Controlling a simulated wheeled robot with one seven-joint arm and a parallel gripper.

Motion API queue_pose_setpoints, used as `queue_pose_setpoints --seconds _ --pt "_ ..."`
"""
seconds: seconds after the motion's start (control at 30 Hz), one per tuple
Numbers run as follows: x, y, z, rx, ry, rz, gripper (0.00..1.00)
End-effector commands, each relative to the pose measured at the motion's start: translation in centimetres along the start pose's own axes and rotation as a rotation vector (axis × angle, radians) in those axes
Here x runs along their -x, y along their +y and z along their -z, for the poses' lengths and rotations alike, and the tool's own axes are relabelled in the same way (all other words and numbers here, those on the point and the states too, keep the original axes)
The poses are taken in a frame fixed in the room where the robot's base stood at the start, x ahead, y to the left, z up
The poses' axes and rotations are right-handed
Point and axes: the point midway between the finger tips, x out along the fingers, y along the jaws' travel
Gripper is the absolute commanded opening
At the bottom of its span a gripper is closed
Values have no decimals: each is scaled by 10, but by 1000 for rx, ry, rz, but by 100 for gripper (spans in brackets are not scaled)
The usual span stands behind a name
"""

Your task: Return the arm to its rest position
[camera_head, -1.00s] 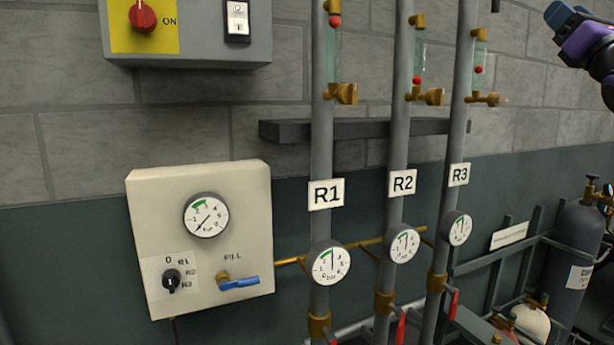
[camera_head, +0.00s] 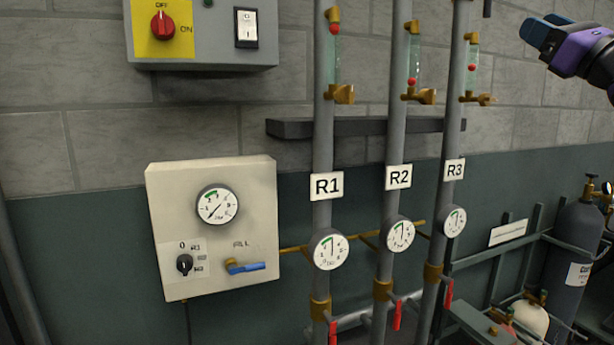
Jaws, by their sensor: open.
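My gripper (camera_head: 543,30) shows at the upper right edge of the head view, dark with blue fingers and a purple body. It is up in the air, right of the R3 pipe (camera_head: 450,215), and appears to touch nothing. Nothing shows between its fingers. Most of my arm lies outside the picture.
A cream charging panel (camera_head: 210,270) with gauge, selector knob and blue fill lever (camera_head: 245,267) is on the wall. A control box (camera_head: 205,50) with a red switch (camera_head: 163,27) is above. Pipes R1 (camera_head: 322,230) and R2 (camera_head: 390,220) stand right. Gas cylinders (camera_head: 578,245) stand lower right.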

Motion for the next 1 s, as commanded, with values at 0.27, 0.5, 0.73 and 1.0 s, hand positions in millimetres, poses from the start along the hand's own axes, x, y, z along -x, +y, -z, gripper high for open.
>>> queue_pose_setpoints --seconds 0.27,0.5,0.73,1.0 --pt "16 90 21 200 155 -316 45" --pt "65 185 50 505 287 -730 45" --pt "134 245 77 843 346 -1136 45" --pt "218 271 104 1285 335 -1612 45"
